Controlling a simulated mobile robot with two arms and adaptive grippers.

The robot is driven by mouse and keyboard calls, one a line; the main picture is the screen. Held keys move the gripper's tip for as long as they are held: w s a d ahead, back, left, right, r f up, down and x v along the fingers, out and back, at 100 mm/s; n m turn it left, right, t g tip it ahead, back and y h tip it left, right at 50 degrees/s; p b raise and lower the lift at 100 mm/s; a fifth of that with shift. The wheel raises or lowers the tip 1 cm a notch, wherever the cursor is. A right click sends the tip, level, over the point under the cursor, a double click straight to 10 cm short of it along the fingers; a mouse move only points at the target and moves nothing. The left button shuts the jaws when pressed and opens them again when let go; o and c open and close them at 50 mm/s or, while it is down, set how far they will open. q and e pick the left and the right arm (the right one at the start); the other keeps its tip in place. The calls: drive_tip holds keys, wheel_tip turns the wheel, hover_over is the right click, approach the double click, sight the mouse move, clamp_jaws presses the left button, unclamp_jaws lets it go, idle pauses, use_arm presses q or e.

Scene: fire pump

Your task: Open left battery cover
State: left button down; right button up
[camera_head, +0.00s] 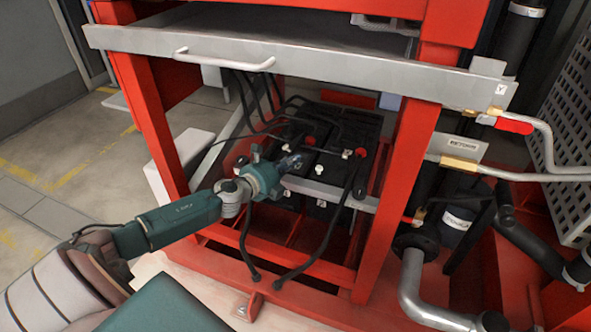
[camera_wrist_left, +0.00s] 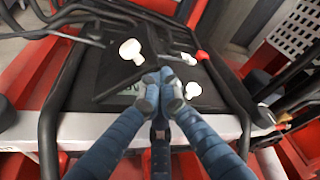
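The black battery bank (camera_head: 325,133) sits low inside the red frame, behind a grey front bar (camera_head: 325,192). My left gripper (camera_head: 292,163) reaches in from the left over the left battery's top. In the left wrist view, its fingertips (camera_wrist_left: 163,82) are drawn together at the edge of a dark flap-like cover (camera_wrist_left: 118,82). The cover looks slanted against the battery top, with a greyish patch beside it. I cannot tell whether the cover's edge is between the fingertips. White knobs (camera_wrist_left: 131,50) stand around the tips. My right gripper is not in view.
A grey tray with a white handle (camera_head: 225,62) overhangs the batteries. Red posts (camera_head: 400,170) flank the opening. Black cables (camera_head: 345,205) hang in front and cross above. Pipes (camera_head: 415,285) stand at right; floor is open at left.

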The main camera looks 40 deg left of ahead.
sight(294, 147)
use_arm(q)
drive_tip(key=a+r+n+b, duration=0.1)
drive_tip(key=a+r+n+t+h+b, duration=0.1)
drive_tip(key=n, duration=0.1)
drive_tip(key=shift+s+a+r+n+b, duration=0.1)
drive_tip(key=shift+s+a+n+b, duration=0.2)
drive_tip(key=shift+s+a, duration=0.05)
drive_tip(key=shift+s+a+r+n+t+h+b, duration=0.2)
drive_tip(key=shift+a+r+n+t, duration=0.15)
drive_tip(key=shift+a+n, duration=0.35)
drive_tip(key=shift+s+a+r+n+t+h+b, duration=0.1)
drive_tip(key=shift+a+r+n+t+b, duration=0.2)
drive_tip(key=shift+a+n, duration=0.4)
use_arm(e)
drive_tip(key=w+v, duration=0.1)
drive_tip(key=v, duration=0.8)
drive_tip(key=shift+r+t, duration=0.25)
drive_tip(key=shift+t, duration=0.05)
use_arm(q)
drive_tip(key=shift+d, duration=0.15)
